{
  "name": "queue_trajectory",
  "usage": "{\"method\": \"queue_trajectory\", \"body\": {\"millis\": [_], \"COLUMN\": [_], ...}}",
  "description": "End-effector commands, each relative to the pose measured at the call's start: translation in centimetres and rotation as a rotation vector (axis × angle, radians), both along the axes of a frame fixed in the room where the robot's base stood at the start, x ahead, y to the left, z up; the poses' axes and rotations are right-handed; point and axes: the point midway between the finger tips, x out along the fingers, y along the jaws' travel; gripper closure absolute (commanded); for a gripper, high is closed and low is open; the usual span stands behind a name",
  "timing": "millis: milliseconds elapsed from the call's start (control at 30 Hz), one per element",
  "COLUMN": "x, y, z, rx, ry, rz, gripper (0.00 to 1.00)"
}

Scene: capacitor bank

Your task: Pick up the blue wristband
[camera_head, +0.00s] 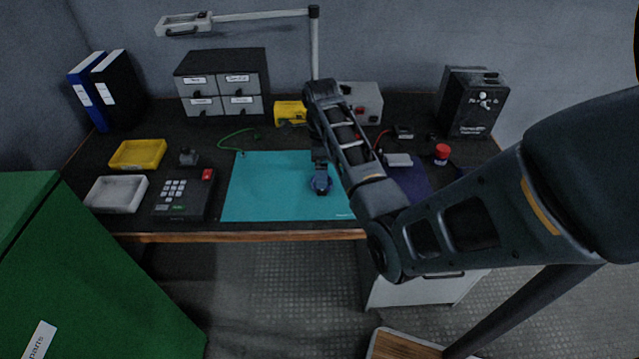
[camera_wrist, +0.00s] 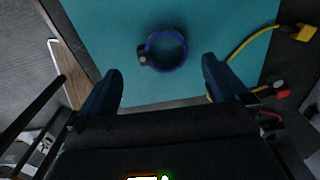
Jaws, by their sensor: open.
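The blue wristband (camera_wrist: 183,58) is a round blue loop with a dark clasp on its left side. It lies on the teal mat (camera_head: 262,190), near a mat edge in the wrist view. My gripper (camera_wrist: 163,82) is open and empty, its two dark fingers wide apart. In the wrist view the wristband shows just beyond the fingertips, between their lines, and not touching them. In the head view my arm reaches down over the mat. A small dark blue shape shows at its end, where I cannot separate band from gripper.
A keypad box (camera_head: 185,195), yellow tray (camera_head: 138,154) and drawer unit (camera_head: 222,80) stand left and behind. The mat's left part is clear.

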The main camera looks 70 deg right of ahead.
Motion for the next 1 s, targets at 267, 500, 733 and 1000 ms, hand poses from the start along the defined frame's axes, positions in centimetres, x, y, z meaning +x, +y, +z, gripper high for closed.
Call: {"method": "queue_trajectory", "body": {"millis": [267, 500, 733, 1000], "x": [-0.1, -0.1, -0.1, -0.1], "y": [-0.4, -0.4, -0.4, -0.3], "z": [-3.6, -5.3, -5.3, -5.3], "rx": [0.001, -0.001, -0.002, -0.001], "ry": [0.000, -0.001, -0.002, -0.001], "rz": [0.000, 0.000, 0.001, 0.001], "gripper": [0.00, 0.00, 0.05, 0.31]}}
